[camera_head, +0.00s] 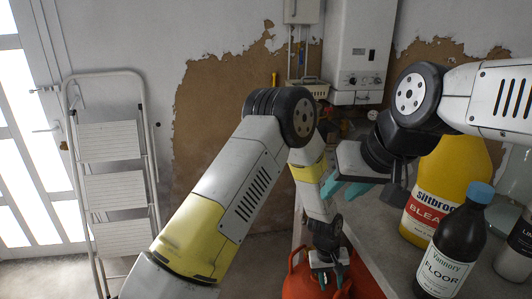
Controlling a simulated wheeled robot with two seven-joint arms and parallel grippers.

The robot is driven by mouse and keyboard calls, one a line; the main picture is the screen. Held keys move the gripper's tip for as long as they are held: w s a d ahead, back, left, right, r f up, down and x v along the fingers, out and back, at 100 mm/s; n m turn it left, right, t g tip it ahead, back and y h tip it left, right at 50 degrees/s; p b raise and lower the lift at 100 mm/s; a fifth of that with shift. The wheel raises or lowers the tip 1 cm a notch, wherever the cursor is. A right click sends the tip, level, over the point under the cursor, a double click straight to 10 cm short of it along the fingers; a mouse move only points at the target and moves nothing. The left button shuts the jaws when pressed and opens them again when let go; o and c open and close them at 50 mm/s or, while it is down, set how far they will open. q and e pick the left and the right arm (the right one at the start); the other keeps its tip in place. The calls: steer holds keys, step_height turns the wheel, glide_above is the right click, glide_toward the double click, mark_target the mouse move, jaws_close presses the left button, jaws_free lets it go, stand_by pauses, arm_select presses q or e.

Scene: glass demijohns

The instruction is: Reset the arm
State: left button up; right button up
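My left arm comes in from the lower left, bends at a black joint and reaches down. My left gripper (331,281) hangs low in front of an orange-red container (297,284). Its two teal fingertips look apart, with nothing seen between them. My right arm comes in from the upper right. My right gripper (343,190) points left and down near the left edge of the worktop. Its teal fingers look spread and hold nothing visible.
On the grey worktop (392,240) at the right stand a yellow bleach jug (450,165), a dark floor-cleaner bottle (455,240) with a blue cap, and clear glass (515,180). A stepladder (112,190) leans at the left. A boiler (358,50) hangs on the back wall.

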arm_select(q)
steer(key=w+a+r+t, duration=0.1)
steer(key=w+a+r, duration=0.1)
steer(key=a+r, duration=0.5)
steer(key=w+a+r+t, duration=0.1)
steer(key=w+a+r, duration=0.15)
steer(key=r, duration=0.75)
steer(key=w+a+r+t, duration=0.1)
steer(key=a+r, duration=0.4)
steer(key=r, duration=0.4)
steer(key=s+a+r+t, duration=0.2)
steer(key=s+a+r, duration=0.3)
steer(key=a+r, duration=0.6)
steer(key=s+a+r+t, duration=0.1)
steer(key=s+a+r, duration=0.4)
steer(key=s+a, duration=0.4)
steer(key=shift+s, duration=1.2)
